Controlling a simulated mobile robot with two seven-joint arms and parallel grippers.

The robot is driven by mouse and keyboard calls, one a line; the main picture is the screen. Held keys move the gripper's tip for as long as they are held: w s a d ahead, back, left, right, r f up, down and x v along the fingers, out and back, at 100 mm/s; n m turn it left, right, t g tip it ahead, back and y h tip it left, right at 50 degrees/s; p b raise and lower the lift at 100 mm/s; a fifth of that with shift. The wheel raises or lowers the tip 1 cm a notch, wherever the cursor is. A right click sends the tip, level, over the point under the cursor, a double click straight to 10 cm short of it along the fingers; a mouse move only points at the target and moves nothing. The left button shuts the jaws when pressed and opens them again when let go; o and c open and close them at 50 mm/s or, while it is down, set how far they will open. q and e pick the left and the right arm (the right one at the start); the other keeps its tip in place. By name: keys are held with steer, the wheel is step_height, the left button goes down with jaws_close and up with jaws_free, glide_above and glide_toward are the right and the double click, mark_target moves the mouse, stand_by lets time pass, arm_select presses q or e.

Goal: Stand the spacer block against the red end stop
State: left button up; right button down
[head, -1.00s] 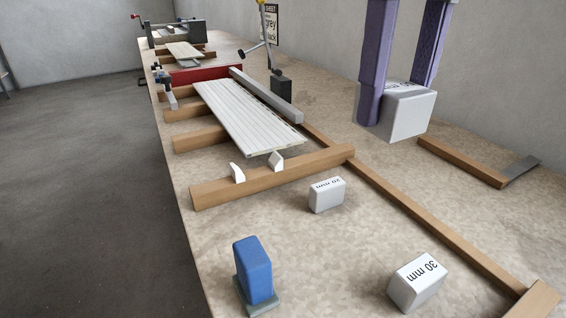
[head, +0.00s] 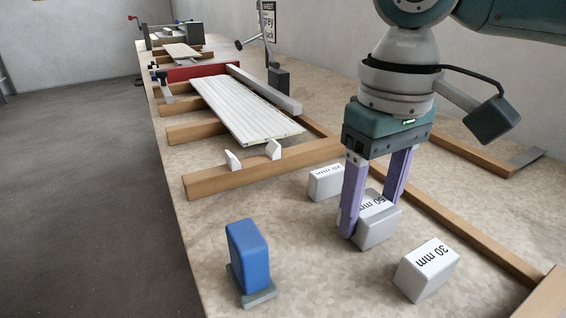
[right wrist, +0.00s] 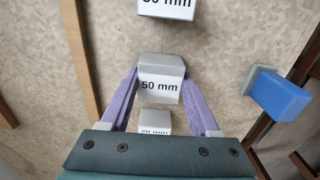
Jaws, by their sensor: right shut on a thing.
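My right gripper (head: 374,214) is shut on a white spacer block (head: 377,232), with a purple finger on either side. In the right wrist view the gripper (right wrist: 160,90) holds the block, whose label reads 50 mm (right wrist: 160,86). The block is low over the bench, between two other white blocks; I cannot tell whether it touches the bench. The red end stop (head: 203,73) is a red bar at the far end of the pale slatted profiles (head: 245,110), well away from the gripper. My left gripper is not in view.
A 20 mm block (head: 326,182) stands behind the held block and a 30 mm block (head: 427,270) in front of it. A blue block on a grey base (head: 248,255) stands at front left. Wooden rails (head: 260,168) and a grey bar (head: 264,88) flank the profiles.

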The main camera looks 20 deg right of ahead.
mark_target(370, 205)
steer(key=shift+c, duration=0.6)
jaws_free()
steer(key=shift+f, duration=0.1)
step_height(370, 205, up, 12)
steer(key=p, duration=0.2)
steer(key=shift+r+p, duration=0.2)
steer(key=shift+p, duration=0.2)
